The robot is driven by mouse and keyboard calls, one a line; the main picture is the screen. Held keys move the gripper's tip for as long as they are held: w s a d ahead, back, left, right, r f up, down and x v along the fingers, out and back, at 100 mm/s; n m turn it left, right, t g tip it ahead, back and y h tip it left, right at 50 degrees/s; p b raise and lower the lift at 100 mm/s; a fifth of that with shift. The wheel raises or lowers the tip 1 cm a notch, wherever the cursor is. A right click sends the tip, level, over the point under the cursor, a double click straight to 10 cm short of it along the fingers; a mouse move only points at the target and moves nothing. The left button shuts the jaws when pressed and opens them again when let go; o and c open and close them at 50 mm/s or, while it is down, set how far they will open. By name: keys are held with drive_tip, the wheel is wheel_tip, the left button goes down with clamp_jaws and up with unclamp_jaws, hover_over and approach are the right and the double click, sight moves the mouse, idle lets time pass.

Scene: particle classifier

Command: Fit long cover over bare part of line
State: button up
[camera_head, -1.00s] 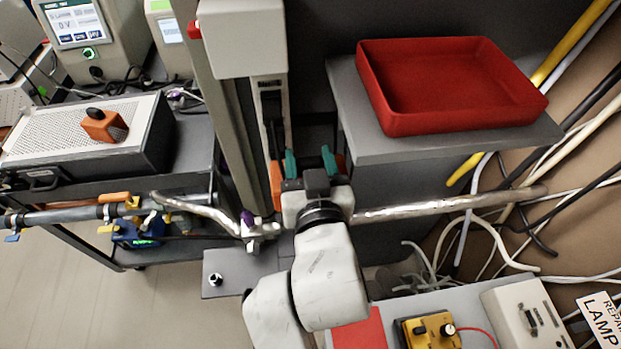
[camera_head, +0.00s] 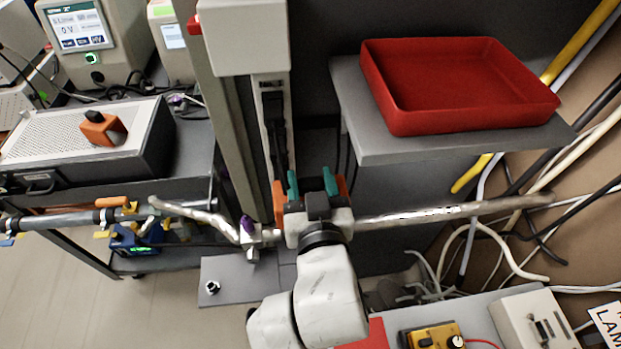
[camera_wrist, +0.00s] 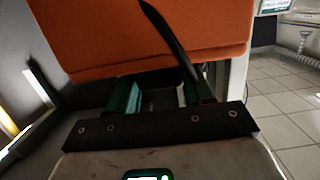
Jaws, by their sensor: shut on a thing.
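My gripper (camera_head: 311,182), with teal fingers, is shut on an orange cover (camera_head: 279,200), whose ends show on both sides of the fingers. The cover fills the top of the wrist view (camera_wrist: 150,40), with a dark curved strip across it. The silver line (camera_head: 450,212) runs across the middle of the head view and passes behind my gripper.
A red tray (camera_head: 405,125) sits on a grey shelf at the upper right. A grey upright post (camera_head: 232,130) stands behind the line. Cables hang at the right. A yellow box (camera_head: 432,337) lies on the front bench. Instruments stand at the left.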

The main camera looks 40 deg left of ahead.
drive_tip(key=shift+f+b, duration=3.95)
drive_tip(key=shift+f, duration=1.3)
drive_tip(key=o, duration=1.2)
drive_tip(key=shift+o, duration=0.2)
drive_tip(key=v, duration=1)
drive_tip(key=shift+s+d+b, duration=0.25)
drive_tip(key=shift+s+b, duration=0.05)
drive_tip(key=shift+b, duration=0.05)
